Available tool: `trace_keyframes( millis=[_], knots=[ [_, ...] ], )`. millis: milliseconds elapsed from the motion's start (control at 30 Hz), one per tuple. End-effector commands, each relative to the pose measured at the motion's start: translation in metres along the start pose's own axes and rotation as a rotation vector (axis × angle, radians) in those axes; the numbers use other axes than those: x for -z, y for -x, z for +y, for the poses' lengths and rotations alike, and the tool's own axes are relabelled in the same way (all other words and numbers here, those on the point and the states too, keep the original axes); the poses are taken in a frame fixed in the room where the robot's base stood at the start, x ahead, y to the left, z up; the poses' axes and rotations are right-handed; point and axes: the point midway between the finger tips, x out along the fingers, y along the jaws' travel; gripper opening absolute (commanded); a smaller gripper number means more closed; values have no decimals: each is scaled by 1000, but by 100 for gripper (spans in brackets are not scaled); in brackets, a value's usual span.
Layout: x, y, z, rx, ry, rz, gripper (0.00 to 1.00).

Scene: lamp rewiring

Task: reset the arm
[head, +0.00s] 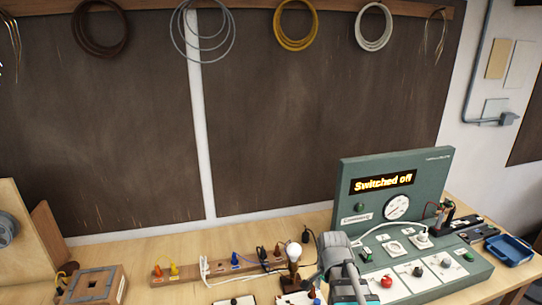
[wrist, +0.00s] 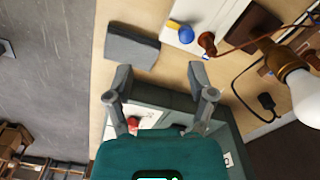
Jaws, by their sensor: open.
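My gripper (wrist: 158,78) is open, with its two grey fingers apart and nothing between them. In the wrist view it is over the bench edge, with part of the green console (wrist: 228,140) and a red button (wrist: 133,124) seen behind and between the fingers. In the head view my grey arm comes up from the bottom edge in front of the green test console (head: 350,215), whose display reads "Switched off". The fingertips cannot be made out there.
A lamp bulb (head: 294,253) stands left of my arm, with cables around it; it also shows in the wrist view (wrist: 303,92). A grey block (wrist: 131,47) lies near the fingers. A wooden strip (head: 215,272) with coloured connectors and a blue tray (head: 510,250) are on the bench.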

Motion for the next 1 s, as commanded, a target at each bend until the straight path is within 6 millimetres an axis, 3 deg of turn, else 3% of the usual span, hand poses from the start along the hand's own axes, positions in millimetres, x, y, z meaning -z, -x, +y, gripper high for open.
trace_keyframes(
  millis=[400, 600, 1000],
  knots=[
    [-18, -19, 27, -1, 580, 0, 71],
    [-24, -24, 35, -1, 786, 0, 71],
    [-25, -25, 38, -1, 873, 0, 71]
  ],
)
